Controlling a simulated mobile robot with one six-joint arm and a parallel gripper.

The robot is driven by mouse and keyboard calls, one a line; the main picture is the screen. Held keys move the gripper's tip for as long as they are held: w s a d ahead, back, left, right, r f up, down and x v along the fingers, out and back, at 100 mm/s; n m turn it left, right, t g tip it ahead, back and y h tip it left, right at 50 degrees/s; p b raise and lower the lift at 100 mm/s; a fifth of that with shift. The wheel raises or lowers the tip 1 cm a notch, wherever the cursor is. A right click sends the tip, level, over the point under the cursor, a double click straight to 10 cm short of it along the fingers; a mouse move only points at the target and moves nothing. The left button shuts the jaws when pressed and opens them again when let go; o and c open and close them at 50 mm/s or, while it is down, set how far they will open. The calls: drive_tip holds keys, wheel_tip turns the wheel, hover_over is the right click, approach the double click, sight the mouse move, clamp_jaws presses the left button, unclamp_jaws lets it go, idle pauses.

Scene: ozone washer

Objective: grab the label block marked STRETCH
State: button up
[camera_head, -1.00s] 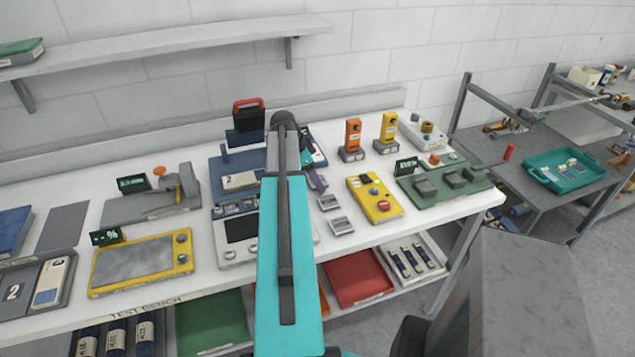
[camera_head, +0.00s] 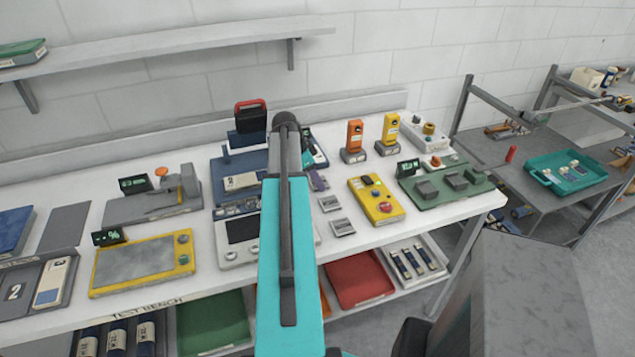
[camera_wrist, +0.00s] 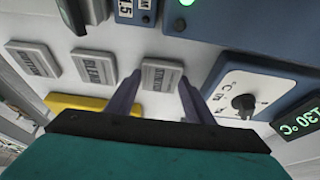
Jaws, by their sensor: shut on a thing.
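Three grey label blocks with dark lettering lie in a row in the wrist view: a left one (camera_wrist: 33,59), a middle one (camera_wrist: 94,67) and a right one (camera_wrist: 161,74). The lettering is too blurred to read surely, so I cannot confirm which is marked STRETCH. My gripper (camera_wrist: 160,79) has its two purple-grey fingers at either side of the right block and is shut on it. In the head view two blocks show on the white bench, a nearer one (camera_head: 342,227) and a farther one (camera_head: 329,203). My arm partly hides my gripper (camera_head: 318,181) there.
A yellow control box (camera_head: 376,201) stands right of the blocks. A blue unit with a dial (camera_wrist: 250,98) and a lit green 130 °C display (camera_wrist: 300,118) are close to my gripper's right in the wrist view. Orange (camera_head: 353,141) and yellow (camera_head: 389,133) upright devices stand behind.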

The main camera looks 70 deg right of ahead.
drive_tip(key=shift+r, duration=0.15)
wheel_tip(320, 180, up, 10)
drive_tip(key=b, duration=0.3)
idle(0.5)
idle(0.5)
